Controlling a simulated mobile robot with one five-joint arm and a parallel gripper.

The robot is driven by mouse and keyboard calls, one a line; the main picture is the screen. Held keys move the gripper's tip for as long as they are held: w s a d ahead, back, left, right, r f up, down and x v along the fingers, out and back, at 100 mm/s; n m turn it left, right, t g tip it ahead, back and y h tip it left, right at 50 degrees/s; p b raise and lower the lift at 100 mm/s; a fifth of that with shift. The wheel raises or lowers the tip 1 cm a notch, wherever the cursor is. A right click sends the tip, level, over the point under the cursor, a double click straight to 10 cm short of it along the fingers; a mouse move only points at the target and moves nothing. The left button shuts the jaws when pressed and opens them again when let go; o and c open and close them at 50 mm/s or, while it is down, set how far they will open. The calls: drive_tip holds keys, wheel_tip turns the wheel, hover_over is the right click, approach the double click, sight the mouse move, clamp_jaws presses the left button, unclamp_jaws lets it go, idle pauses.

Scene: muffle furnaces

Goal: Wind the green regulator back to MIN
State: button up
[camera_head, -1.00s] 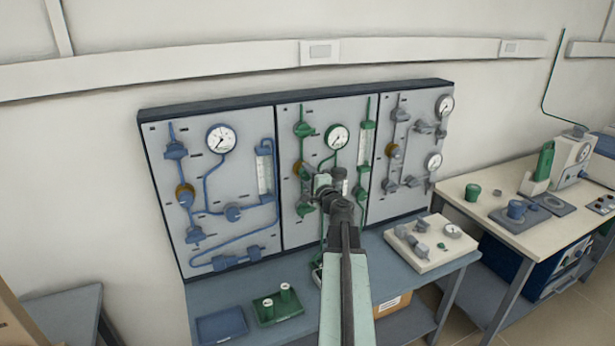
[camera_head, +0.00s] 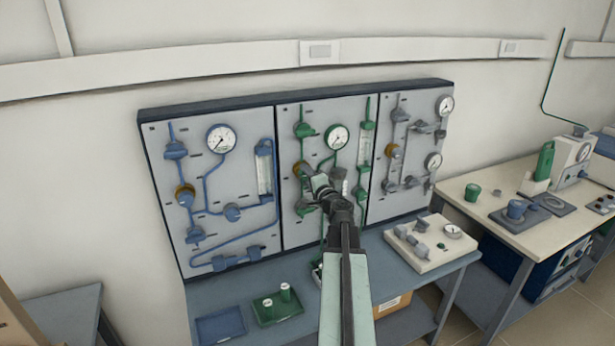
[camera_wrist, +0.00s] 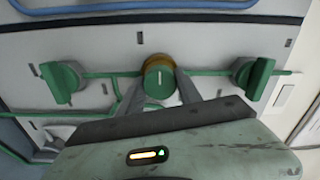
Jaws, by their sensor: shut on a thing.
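The green regulator knob (camera_wrist: 158,80) sits in a brass ring on the panel and carries a white mark that points roughly up in the wrist view. In the head view its brass ring (camera_head: 301,168) shows on the middle panel, partly hidden by my gripper (camera_head: 314,180). In the wrist view the two fingers of my gripper (camera_wrist: 158,92) lie on either side of the knob, shut on it. I cannot read any MIN marking.
Green valve handles (camera_wrist: 64,83) and (camera_wrist: 255,77) flank the regulator in the wrist view, joined by green pipe. A green-piped gauge (camera_head: 337,137) is above right. The blue panel (camera_head: 160,135) and grey panel (camera_head: 380,205) stand on either side. The bench lies below.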

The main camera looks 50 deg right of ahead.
drive_tip(key=o, duration=1.4)
drive_tip(key=shift+c, duration=0.2)
drive_tip(key=v, duration=0.8)
